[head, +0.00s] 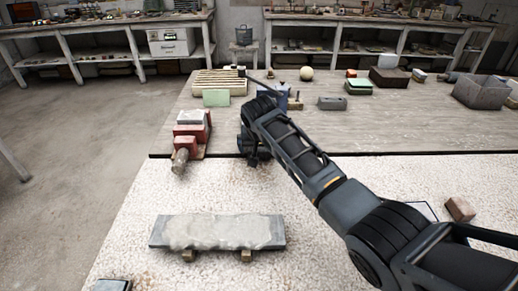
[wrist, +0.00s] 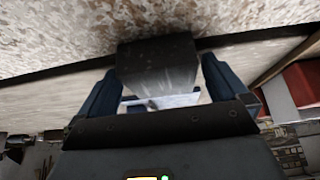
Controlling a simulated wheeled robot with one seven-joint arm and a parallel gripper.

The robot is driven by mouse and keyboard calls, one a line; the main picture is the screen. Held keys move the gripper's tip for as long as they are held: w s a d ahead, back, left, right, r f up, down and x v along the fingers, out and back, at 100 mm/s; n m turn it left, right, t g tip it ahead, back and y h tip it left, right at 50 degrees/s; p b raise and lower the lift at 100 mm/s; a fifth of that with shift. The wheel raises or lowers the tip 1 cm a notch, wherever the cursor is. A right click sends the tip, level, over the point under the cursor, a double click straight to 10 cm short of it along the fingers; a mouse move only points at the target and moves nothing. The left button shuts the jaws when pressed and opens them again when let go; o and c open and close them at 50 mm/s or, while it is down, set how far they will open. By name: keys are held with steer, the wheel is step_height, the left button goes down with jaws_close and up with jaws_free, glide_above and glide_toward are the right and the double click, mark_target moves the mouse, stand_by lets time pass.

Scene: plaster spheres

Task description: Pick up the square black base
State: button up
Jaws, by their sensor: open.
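A dark block, which looks like the square black base (wrist: 155,62), shows in the wrist view between the two fingers of my gripper (wrist: 160,66). Its upper face is black and its lower face is a lighter grey. The fingers stand apart, one on each side of it, and I cannot tell whether either touches it. In the head view my gripper (head: 252,155) is low over the worktop, near the dark seam between the wooden part and the speckled part. There my arm and gripper hide the block.
A red vise (head: 190,135) stands left of my gripper. A plaster-covered slab (head: 216,232) lies in front on small wooden blocks. A pale sphere (head: 306,73), a green box (head: 358,86) and a grey block (head: 332,103) sit farther back. A brown block (head: 460,209) lies at the right.

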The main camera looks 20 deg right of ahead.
steer(key=shift+c, duration=0.3)
steer(key=c, duration=1.2)
steer(key=shift+r, duration=0.1)
steer(key=shift+c, duration=0.6)
